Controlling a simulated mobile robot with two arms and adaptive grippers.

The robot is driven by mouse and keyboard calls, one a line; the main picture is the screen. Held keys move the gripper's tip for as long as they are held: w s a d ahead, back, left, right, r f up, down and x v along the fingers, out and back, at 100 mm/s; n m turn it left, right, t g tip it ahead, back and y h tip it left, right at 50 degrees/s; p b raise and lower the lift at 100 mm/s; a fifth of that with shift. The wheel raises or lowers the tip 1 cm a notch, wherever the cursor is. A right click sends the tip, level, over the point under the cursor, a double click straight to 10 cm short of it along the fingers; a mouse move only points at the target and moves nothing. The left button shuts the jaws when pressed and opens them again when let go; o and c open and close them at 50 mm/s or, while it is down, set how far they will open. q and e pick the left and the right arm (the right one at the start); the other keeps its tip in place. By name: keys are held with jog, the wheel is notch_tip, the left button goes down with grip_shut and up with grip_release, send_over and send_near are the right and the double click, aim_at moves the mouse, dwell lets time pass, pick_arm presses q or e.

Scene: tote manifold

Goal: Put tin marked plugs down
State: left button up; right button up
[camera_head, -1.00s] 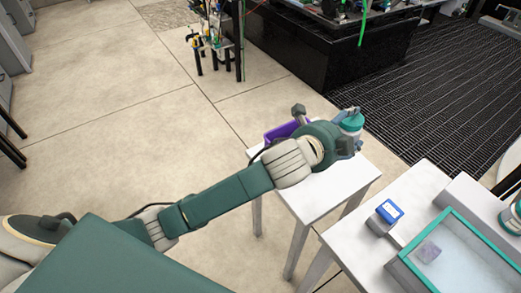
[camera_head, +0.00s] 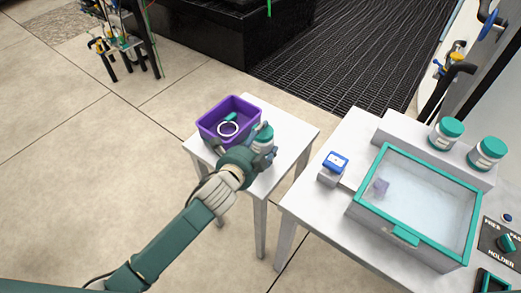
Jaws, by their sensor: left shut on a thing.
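A white tin with a teal lid (camera_head: 264,138) is in the fingers of my left gripper (camera_head: 262,152), at the small white side table (camera_head: 293,136). The gripper is shut on the tin, and the tin looks upright. Its label is too small to read, and my gripper hides its lower part, so I cannot tell whether it touches the tabletop. A purple tote (camera_head: 211,128) stands just left of the tin on the same table. My right gripper is not in view.
The tote holds a white ring (camera_head: 228,129) and a small teal piece (camera_head: 231,117). The side table's right part is clear. A larger white table on the right carries a teal-rimmed glass-topped box (camera_head: 400,232), a blue-topped block (camera_head: 335,162) and two teal-lidded jars (camera_head: 446,133) on a ledge.

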aim_at(258, 153)
pick_arm(q)
jog(key=shift+f+b, duration=0.3)
jog(key=shift+f, duration=1.85)
jog(key=shift+f, duration=0.1)
jog(key=o, duration=1.2)
jog(key=v, duration=1.2)
jog(key=shift+a, duration=0.1)
